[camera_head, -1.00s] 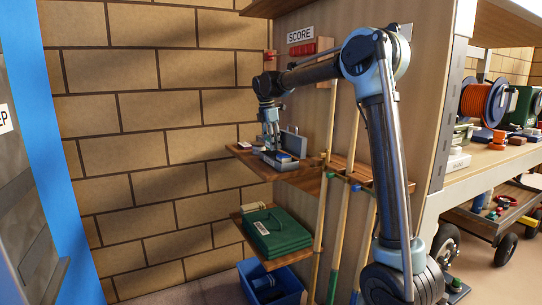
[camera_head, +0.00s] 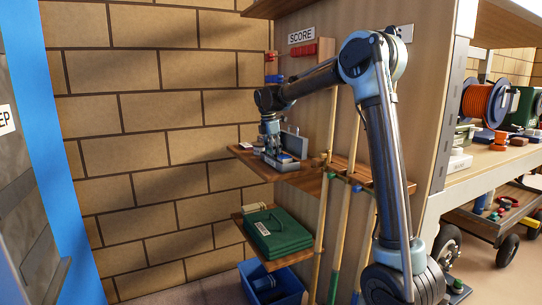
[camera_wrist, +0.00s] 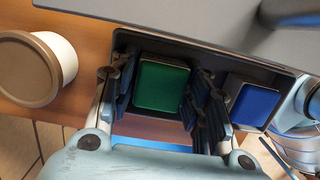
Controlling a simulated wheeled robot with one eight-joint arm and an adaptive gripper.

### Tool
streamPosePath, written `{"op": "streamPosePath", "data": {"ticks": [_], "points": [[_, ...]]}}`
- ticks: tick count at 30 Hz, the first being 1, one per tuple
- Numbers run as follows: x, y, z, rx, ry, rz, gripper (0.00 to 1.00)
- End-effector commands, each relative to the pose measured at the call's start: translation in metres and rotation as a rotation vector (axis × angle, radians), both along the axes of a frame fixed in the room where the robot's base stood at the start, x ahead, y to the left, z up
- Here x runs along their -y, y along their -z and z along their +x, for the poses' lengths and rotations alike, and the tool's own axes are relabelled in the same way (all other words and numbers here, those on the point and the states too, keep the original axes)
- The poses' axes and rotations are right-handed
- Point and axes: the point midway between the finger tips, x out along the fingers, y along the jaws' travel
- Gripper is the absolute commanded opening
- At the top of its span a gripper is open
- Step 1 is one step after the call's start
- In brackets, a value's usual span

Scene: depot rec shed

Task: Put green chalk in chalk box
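The green chalk (camera_wrist: 162,86) is a square block with a green top, seen in the wrist view inside the dark interior of the chalk box. My gripper (camera_wrist: 160,98) points down with one finger on each side of it; I cannot tell whether the pads press on it or stand just clear. The chalk box (camera_head: 303,146) is grey, with its lid raised, and stands on the upper wooden shelf. A blue chalk (camera_wrist: 254,104) sits to the right of the green one. In the head view my gripper (camera_head: 273,152) hides the green chalk.
A round tan-topped white pot (camera_wrist: 28,68) stands left of the box. The raised grey lid (camera_wrist: 210,28) is close beyond the fingers. Wooden cue-like poles (camera_head: 324,205) stand in front of the shelf's right part. A green case (camera_head: 278,232) lies on the lower shelf.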

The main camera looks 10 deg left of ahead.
Motion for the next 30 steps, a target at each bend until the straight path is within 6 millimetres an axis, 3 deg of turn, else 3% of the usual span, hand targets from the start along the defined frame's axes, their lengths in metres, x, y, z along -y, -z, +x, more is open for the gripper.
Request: {"op": "streamPosePath", "data": {"ticks": [9, 14, 30], "points": [[0.0, 0.001, -0.001, -0.002, -0.001, 0.0, 0.45], [-0.001, -0.01, -0.001, -0.001, -0.001, 0.001, 0.45], [-0.013, -0.103, -0.009, -0.001, -0.001, 0.001, 0.45]]}}
